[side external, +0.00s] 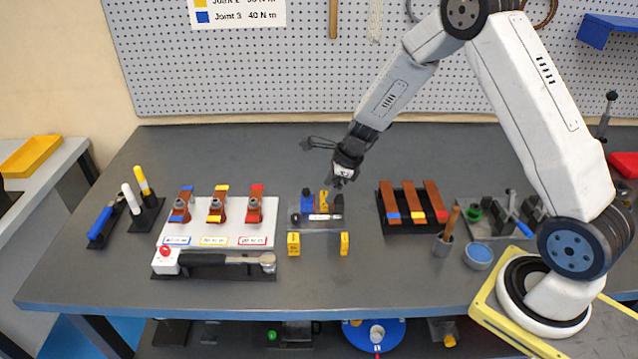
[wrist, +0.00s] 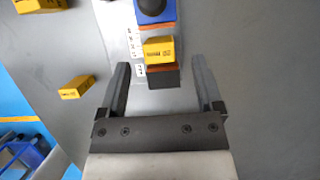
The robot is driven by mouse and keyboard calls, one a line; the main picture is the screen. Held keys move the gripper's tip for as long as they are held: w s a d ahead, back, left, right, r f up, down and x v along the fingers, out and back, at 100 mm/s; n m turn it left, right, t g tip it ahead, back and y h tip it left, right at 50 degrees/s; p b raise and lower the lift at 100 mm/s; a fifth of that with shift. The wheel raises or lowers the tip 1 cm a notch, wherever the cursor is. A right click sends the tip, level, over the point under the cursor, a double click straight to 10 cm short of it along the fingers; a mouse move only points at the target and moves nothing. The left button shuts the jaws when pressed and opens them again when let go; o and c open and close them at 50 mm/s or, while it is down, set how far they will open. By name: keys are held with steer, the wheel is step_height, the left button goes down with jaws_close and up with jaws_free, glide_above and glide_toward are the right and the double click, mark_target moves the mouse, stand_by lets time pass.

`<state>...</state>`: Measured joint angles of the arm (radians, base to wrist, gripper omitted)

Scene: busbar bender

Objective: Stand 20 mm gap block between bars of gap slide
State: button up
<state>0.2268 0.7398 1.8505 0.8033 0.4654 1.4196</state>
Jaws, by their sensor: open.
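The gap slide (side external: 300,221) sits mid-table with a blue block (side external: 307,203), a yellow gap block (side external: 324,199) and a dark block (side external: 338,201) in a row. In the wrist view the yellow gap block (wrist: 158,50), whose marking seems to read 20, stands between two thin brown bars, the blue block (wrist: 155,10) beyond and the dark block (wrist: 163,78) nearer. My gripper (side external: 337,184) is low over the slide. In the wrist view my gripper (wrist: 161,66) is open, fingers apart on both sides of the row, with clear gaps to the yellow block.
Two other yellow blocks (side external: 293,243) (side external: 344,243) stand on the table in front of the slide. A white board (side external: 200,238) with bars and a torque wrench (side external: 215,261) is left. A dark rack (side external: 412,224) with three bars and a cup (side external: 443,245) are right.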

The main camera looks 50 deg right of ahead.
steer(key=shift+v, duration=1.9)
steer(key=shift+s, duration=0.1)
steer(key=shift+s+a+r+n, duration=0.2)
steer(key=shift+s+n, duration=0.1)
steer(key=shift+n, duration=0.2)
steer(key=s+a+r+n+h, duration=0.1)
steer(key=s+a+r+n, duration=0.2)
steer(key=s+n, duration=0.5)
steer(key=s+a+r+n+h, duration=0.2)
steer(key=s+n, duration=0.7)
steer(key=n, duration=0.9)
steer(key=shift+s+a+r+g, duration=0.3)
steer(key=shift+s+a+r, duration=0.05)
steer(key=shift+r, duration=0.15)
